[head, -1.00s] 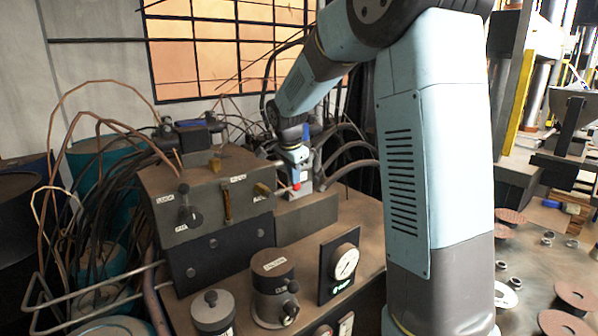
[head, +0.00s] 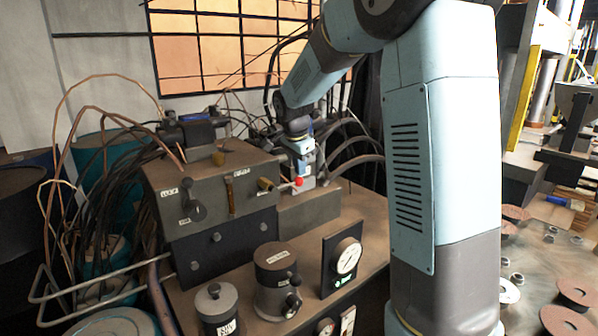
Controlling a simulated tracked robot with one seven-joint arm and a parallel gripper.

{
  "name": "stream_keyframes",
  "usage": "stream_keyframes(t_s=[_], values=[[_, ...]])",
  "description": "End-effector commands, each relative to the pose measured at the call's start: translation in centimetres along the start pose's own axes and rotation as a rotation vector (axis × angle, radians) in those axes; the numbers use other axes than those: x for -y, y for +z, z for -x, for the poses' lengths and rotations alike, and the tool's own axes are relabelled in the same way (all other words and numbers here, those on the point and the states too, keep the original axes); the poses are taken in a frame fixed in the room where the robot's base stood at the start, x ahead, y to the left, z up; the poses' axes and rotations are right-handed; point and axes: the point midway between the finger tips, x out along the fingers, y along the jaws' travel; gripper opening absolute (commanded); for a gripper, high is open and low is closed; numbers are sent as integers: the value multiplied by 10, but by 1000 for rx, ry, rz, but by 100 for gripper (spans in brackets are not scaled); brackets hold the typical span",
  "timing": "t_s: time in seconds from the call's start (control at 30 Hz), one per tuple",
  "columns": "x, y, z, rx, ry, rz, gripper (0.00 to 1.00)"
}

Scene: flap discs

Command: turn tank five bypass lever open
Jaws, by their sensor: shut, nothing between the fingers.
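A lever with a red knob (head: 299,182) sticks out beside the right end of the grey valve block, its rod pointing left. Which tank it serves cannot be read here. My gripper (head: 301,153) hangs just above the red knob, in front of a small grey and blue fitting. It is shut and empty; its fingertips are small and hard to separate from the fitting, so I cannot tell if they touch the lever. The valve block (head: 213,183) carries a black-knobbed lever (head: 193,207) and a brass handle (head: 230,195) on its front, with small blurred labels.
A pressure gauge (head: 347,257), a dark labelled cylinder (head: 275,268) and a smaller grey cylinder (head: 215,303) stand on the bench in front. Thin copper pipes and black cables crowd the left. Flap discs (head: 577,291) lie on the right-hand table.

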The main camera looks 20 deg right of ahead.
Motion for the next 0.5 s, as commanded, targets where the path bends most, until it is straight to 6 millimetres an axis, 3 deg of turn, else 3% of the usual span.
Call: stream_keyframes(t_s=[0.3,0.5], values=[[6,-4,69,-3,-19,1,0],[5,-8,102,-4,-19,-1,0]])
